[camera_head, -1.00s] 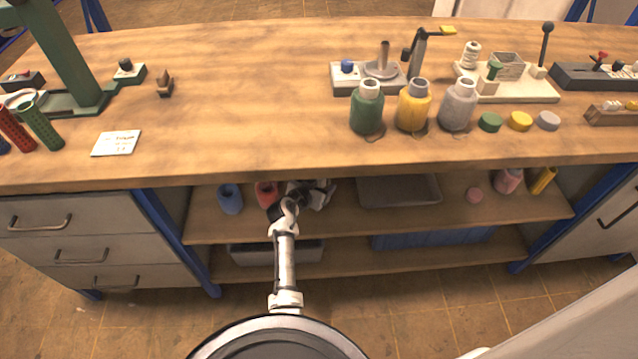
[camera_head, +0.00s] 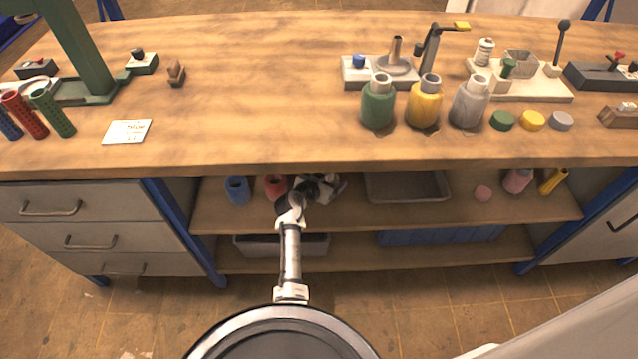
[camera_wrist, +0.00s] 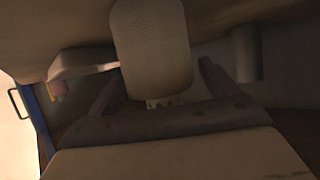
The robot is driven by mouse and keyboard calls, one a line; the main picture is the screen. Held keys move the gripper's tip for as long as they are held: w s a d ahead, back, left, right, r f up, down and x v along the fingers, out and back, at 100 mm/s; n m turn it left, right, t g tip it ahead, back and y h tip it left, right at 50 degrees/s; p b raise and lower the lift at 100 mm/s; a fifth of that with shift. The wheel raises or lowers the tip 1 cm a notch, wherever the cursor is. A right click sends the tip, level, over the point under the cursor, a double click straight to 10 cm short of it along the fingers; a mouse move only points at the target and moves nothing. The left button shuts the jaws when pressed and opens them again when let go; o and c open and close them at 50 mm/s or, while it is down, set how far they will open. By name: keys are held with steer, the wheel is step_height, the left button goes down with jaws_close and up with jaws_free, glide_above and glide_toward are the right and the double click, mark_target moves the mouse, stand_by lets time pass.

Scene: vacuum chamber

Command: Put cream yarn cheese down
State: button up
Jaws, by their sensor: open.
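The cream yarn cheese is a pale, textured cylinder (camera_wrist: 152,45) in the middle of the wrist view. That view appears upside down, with the brown shelf board along its top. The cheese's far end meets this board, so it seems to stand on the shelf. My gripper (camera_wrist: 162,66) has its two dark fingers spread, one on each side of the cheese, with a gap visible at the right. In the head view my gripper (camera_head: 318,188) is over the upper shelf (camera_head: 370,212) under the bench. I cannot clearly make out the cheese there.
A blue holder (camera_head: 237,191) and a red one (camera_head: 275,186) stand left of my gripper. A grey tray (camera_head: 408,186) lies to its right, then pink and yellow items. The bench top (camera_head: 260,110) overhangs the shelf. A grey cylinder (camera_wrist: 245,54) is close by in the wrist view.

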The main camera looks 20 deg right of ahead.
steer(key=b+v, duration=0.1)
steer(key=v, duration=1.1)
